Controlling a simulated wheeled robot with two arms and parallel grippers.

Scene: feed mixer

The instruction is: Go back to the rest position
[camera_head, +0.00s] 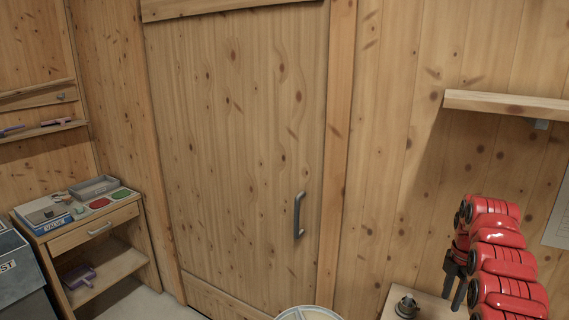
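My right arm is red and comes in at the lower right. Its dark gripper (456,279) hangs in front of the wooden wall, above a low wooden surface. The fingers are small and seen from the side, so I cannot tell if they are open or shut. I see nothing clearly held in them. My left arm and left gripper are out of view.
A wooden door (235,150) with a dark handle (299,215) is shut ahead. A small wooden table (95,232) with a grey tray (94,187) stands left, beside a grey bin (18,280). A wall shelf (510,104) juts out right. A round container (308,314) shows at the bottom.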

